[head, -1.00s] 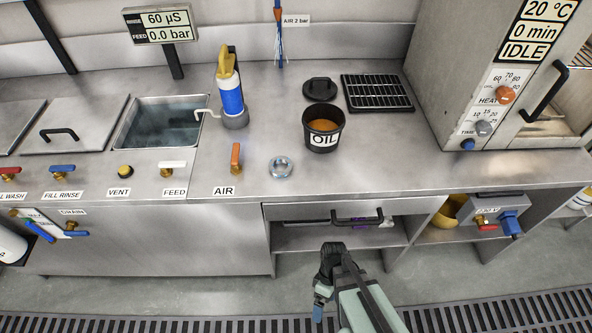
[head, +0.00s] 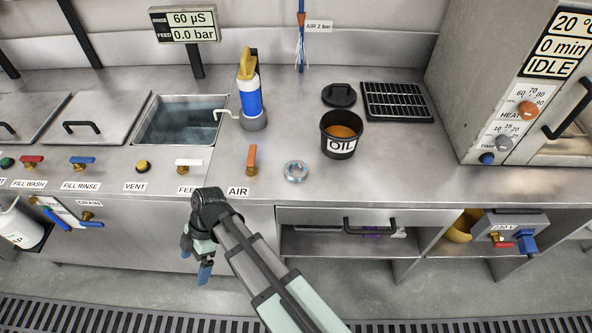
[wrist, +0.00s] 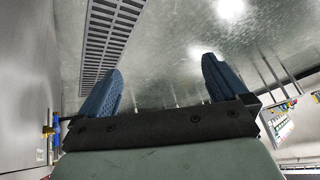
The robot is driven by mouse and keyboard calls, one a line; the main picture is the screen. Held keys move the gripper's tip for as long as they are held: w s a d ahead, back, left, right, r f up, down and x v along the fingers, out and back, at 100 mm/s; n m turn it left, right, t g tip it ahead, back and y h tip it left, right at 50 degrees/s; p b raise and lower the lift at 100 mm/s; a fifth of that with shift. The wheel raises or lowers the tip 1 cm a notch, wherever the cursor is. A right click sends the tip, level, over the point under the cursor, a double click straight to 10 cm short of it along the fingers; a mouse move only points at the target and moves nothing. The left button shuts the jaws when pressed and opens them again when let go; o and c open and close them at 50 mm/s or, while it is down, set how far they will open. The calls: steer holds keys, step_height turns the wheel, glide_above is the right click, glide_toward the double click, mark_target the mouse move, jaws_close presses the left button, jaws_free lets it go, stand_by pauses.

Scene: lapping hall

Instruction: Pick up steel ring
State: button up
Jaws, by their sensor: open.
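The steel ring (head: 296,171) lies flat on the steel counter, right of the orange AIR lever and left of the oil pot, near the front edge. It is shiny, with a bluish tint. My gripper (head: 203,272) hangs in front of the counter, below its top, to the left of the ring and well apart from it. In the wrist view my gripper (wrist: 161,84) shows two blue fingers spread wide with nothing between them. The ring is not in the wrist view.
The counter (head: 285,105) holds a black OIL pot (head: 341,142), an orange AIR lever (head: 251,160), a blue and white bottle (head: 250,95) and a black grid rack (head: 397,101). A drawer handle (head: 370,226) sticks out below. Counter around the ring is clear.

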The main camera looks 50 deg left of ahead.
steer(key=s+a+r+n, duration=0.1)
steer(key=s+a+r, duration=0.25)
steer(key=r, duration=0.45)
steer(key=w+a+r+m+t+y, duration=0.1)
steer(key=w+a+r+m, duration=0.2)
steer(key=w+r, duration=0.45)
steer(key=w+d+r+m+t, duration=0.2)
steer(key=w+d+r+m, duration=0.15)
steer(key=w, duration=0.75)
steer(key=w+d+r+m+t, duration=0.15)
steer(key=w+m, duration=0.35)
steer(key=w, duration=0.6)
steer(key=w+d+r+m+t, duration=0.25)
steer(key=w+r+m, duration=0.2)
steer(key=w, duration=0.65)
glide_above(296, 173)
steer(key=shift+g, duration=0.4)
steer(key=f, duration=0.8)
steer(key=shift+w+d+f, duration=0.15)
steer(key=shift+w+f, duration=0.15)
steer(key=shift+w, duration=0.05)
steer(key=shift+s+a+f, duration=0.1)
steer(key=shift+s+f, duration=0.05)
steer(key=shift+f, duration=1.2)
steer(key=shift+s+a+f, duration=0.1)
steer(key=shift+s+f, duration=0.05)
steer(key=shift+f, duration=1.2)
steer(key=c, duration=1.3)
